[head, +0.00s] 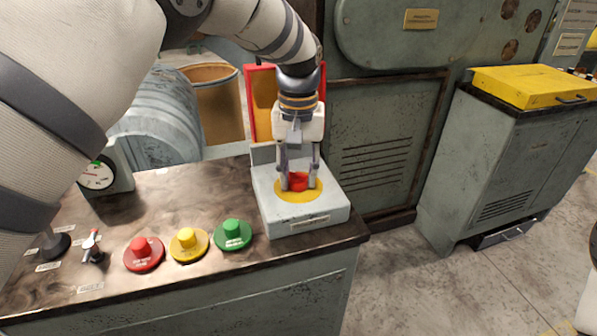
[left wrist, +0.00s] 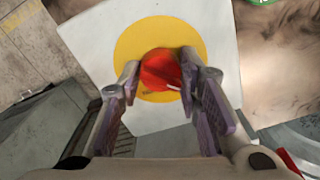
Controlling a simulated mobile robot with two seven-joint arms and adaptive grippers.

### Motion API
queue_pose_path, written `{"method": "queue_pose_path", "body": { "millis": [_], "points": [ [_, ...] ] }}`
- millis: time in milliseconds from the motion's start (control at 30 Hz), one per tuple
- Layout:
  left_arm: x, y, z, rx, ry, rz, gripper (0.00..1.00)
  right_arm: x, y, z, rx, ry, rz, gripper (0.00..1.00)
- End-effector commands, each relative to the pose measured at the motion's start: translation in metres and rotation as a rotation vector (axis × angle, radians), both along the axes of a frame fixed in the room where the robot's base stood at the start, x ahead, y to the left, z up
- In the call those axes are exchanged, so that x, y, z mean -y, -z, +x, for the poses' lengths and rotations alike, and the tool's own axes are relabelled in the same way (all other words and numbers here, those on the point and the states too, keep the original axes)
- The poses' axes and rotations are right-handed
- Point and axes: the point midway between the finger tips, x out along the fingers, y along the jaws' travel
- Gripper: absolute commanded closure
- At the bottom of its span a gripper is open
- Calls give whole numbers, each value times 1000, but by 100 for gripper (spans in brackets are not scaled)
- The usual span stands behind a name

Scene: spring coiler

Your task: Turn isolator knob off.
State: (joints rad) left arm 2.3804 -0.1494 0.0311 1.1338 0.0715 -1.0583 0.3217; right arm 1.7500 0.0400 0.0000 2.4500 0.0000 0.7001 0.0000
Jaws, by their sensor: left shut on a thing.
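The isolator knob (head: 298,181) is red and sits on a yellow disc (head: 285,194) on top of a pale grey box (head: 305,217) at the right end of the bench. My left gripper (head: 299,186) comes down on it from above, with one finger on each side of the knob, shut on it. In the left wrist view the red knob (left wrist: 162,70) lies between the two fingers of my left gripper (left wrist: 165,78), with a dark pointer mark and a pale mark on it. The fingers hide parts of its sides. My right gripper does not show.
Red (head: 144,254), yellow (head: 189,244) and green (head: 232,235) push buttons stand on the bench left of the box. A small toggle lever (head: 92,246) and a gauge (head: 103,175) are farther left. A red-framed panel (head: 262,103) stands behind my gripper. Grey cabinets stand at the right.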

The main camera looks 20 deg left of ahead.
Motion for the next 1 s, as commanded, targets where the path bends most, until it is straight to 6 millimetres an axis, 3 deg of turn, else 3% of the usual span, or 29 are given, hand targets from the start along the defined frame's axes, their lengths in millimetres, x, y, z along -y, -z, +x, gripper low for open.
{"method": "queue_pose_path", "body": {
  "millis": [100, 133, 200, 567, 900, 1000],
  "points": [
    [-1, 1, 0, -2, -1, 2, 96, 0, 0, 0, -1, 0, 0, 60],
    [-1, 1, 0, -2, -1, 2, 62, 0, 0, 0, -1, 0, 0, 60],
    [-1, 1, 0, -2, -1, 1, 47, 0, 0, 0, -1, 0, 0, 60],
    [0, -7, 0, 1, 0, 0, 47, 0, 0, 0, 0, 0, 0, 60],
    [0, -92, 0, 3, 0, 1, 47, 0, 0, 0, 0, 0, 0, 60],
    [0, -108, 0, 0, 0, 0, 47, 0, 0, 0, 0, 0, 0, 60]
  ]
}}
